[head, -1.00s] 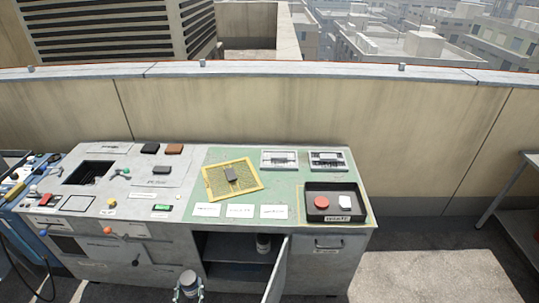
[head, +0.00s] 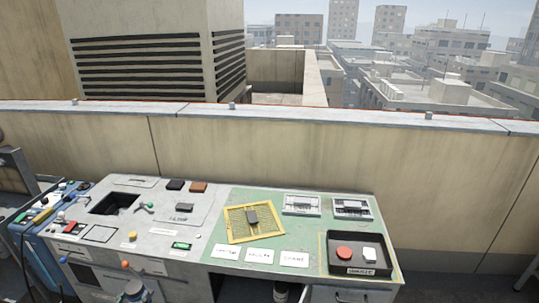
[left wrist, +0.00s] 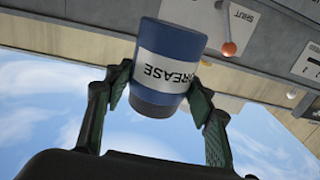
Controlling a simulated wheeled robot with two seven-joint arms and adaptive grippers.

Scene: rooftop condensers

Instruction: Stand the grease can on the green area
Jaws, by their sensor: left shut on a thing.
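The grease can (left wrist: 172,42) is blue with a white label reading "GREASE" and a dark end. My left gripper (left wrist: 160,95) is shut on it, one finger on each side. In the head view the can (head: 134,288) shows only in part at the bottom edge, in front of the bench's left half and apart from the top. The green area (head: 224,237) covers the right half of the bench top. My right gripper is not in view.
On the green area are a yellow-edged mat (head: 232,226) with a dark block, white label cards (head: 259,256), two framed panels (head: 302,204) and a black tray (head: 362,241) holding a red disc and a white piece. Bare green shows between them. A parapet (head: 300,150) stands behind.

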